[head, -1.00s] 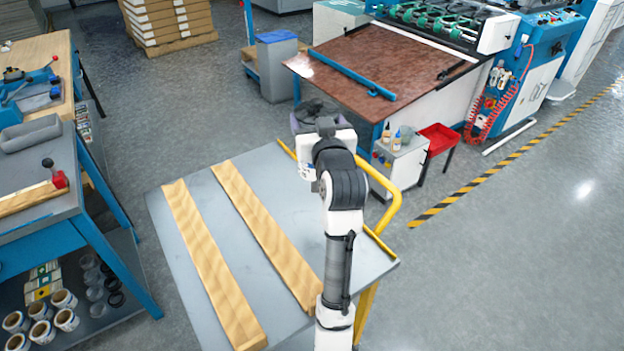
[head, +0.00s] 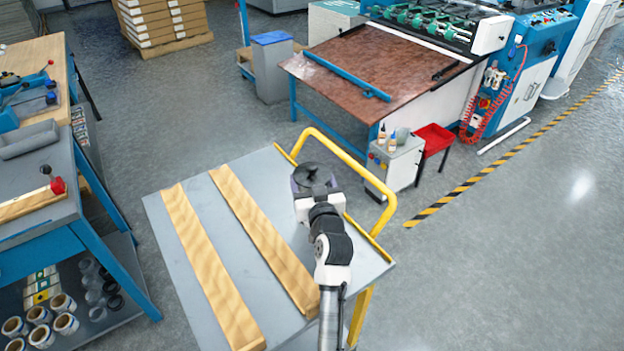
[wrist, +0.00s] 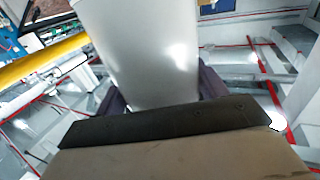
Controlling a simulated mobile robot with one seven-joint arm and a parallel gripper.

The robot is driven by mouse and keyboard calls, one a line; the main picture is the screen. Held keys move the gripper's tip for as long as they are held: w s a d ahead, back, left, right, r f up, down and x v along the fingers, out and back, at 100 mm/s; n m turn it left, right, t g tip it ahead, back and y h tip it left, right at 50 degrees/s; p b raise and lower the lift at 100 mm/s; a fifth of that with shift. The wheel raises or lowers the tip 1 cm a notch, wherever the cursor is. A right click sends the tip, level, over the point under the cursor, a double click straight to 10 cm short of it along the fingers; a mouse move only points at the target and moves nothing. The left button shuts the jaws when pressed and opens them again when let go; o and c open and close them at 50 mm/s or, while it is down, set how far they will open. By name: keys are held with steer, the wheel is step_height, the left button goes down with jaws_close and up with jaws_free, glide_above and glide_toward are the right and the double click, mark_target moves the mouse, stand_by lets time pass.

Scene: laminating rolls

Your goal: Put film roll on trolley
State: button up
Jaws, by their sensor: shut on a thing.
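The trolley (head: 232,240) has a flat grey top with two long wooden bars on it, the left bar (head: 208,268) and the right bar (head: 262,240). A yellow handle (head: 362,172) rises at its far right end. My gripper (head: 312,182) is in front of the handle in the head view, over the trolley's right side. It is shut on the film roll (wrist: 145,50), a smooth pale grey cylinder between the purple fingers in the wrist view. In the head view my wrist and arm mostly hide the roll. I cannot tell its height above the top.
A blue-framed workbench (head: 95,235) stands left of the trolley, with several small rolls (head: 65,323) on its lower shelf. A machine with a brown table (head: 395,65) stands behind, beside a white cabinet (head: 393,160) and red tray (head: 433,138). The floor at right is clear.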

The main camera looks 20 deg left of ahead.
steer(key=o, duration=1.6)
steer(key=shift+s, duration=0.1)
steer(key=b+v, duration=0.4)
steer(key=v, duration=0.8)
